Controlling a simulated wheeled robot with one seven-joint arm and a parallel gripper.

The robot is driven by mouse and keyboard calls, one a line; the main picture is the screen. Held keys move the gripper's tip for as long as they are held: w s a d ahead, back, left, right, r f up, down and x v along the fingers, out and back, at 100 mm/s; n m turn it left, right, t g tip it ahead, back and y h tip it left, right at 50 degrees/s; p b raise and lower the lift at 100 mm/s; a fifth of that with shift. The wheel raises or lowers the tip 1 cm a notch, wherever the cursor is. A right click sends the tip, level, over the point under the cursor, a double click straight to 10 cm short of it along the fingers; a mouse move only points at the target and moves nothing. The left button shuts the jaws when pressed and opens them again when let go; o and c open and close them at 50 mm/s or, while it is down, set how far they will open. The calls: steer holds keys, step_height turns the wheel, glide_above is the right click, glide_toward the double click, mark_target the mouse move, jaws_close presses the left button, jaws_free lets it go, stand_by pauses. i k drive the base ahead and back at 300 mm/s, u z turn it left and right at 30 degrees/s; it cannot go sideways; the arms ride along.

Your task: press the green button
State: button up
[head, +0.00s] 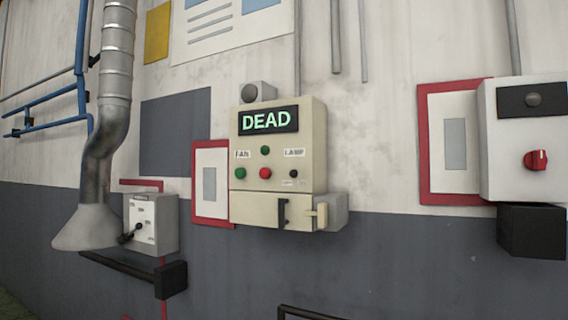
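A cream control box (315,150) hangs on the wall near the middle of the head view. Its dark display (268,120) reads "DEAD" in green letters. Below the display, a green button (241,173) sits at the lower left of the panel, under a small label. A red button (265,173) is just to its right, and a small black knob (294,173) is further right. Another small green round piece (265,150) sits above the red button; I cannot tell whether it is a lamp or a button. My gripper is not in view, and nothing covers the panel.
Under the panel is a cream drawer-like box (255,208) with a black handle (283,212). A grey lever box (165,225) and a dark bar (130,270) stick out at left. A metal duct (117,60) hangs at left. A white box with a red knob (536,160) is at right.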

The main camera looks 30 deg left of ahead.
mark_target(240, 173)
steer(key=u, duration=1.4)
